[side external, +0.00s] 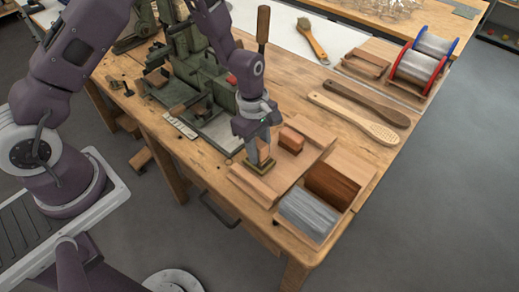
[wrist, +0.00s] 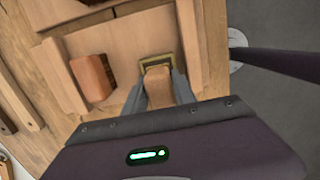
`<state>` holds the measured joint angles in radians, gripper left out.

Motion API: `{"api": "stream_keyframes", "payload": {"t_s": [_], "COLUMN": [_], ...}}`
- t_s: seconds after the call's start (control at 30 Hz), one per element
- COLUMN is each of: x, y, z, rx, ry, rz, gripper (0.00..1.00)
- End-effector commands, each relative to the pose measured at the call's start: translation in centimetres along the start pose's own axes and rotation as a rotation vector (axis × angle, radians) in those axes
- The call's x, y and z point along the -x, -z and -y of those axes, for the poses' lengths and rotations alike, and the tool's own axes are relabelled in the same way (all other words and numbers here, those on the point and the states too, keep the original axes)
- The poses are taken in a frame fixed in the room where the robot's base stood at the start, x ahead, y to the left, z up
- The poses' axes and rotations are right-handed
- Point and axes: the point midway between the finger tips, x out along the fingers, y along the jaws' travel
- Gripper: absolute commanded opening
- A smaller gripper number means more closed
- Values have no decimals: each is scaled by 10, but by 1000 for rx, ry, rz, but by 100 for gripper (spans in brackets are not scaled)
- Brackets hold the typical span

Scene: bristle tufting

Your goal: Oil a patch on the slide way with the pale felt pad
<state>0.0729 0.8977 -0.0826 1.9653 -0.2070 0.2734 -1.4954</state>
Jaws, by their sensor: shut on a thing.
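My gripper (side external: 260,152) points down over the wooden tray (side external: 285,170) at the front of the bench. It is shut on a small wooden-handled pad (wrist: 158,88), with one finger on each side of the handle. The pad's square brass-coloured base (side external: 260,165) is at the bottom, at or just above the tray's wood; I cannot tell if it touches. No pale felt face shows. A reddish wooden block (side external: 291,139) lies beside it on the tray and also shows in the wrist view (wrist: 92,77). I cannot clearly make out which surface is the slide way.
A green machine (side external: 200,75) stands behind and left of my gripper. Dark brown bristles (side external: 333,184) and grey bristles (side external: 307,217) fill compartments at the tray's right. Two wooden brush backs (side external: 365,104), a wire spool (side external: 420,62) and a brush (side external: 312,40) lie farther back.

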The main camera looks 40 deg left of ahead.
Motion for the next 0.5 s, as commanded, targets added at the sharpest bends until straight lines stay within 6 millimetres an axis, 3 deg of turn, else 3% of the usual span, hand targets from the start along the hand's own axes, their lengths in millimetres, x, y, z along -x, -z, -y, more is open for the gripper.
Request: {"api": "stream_keyframes", "payload": {"t_s": [0.5], "x": [55], "y": [-7], "z": [-1], "rx": [0], "ry": [-4], "rz": [1], "gripper": [0]}}
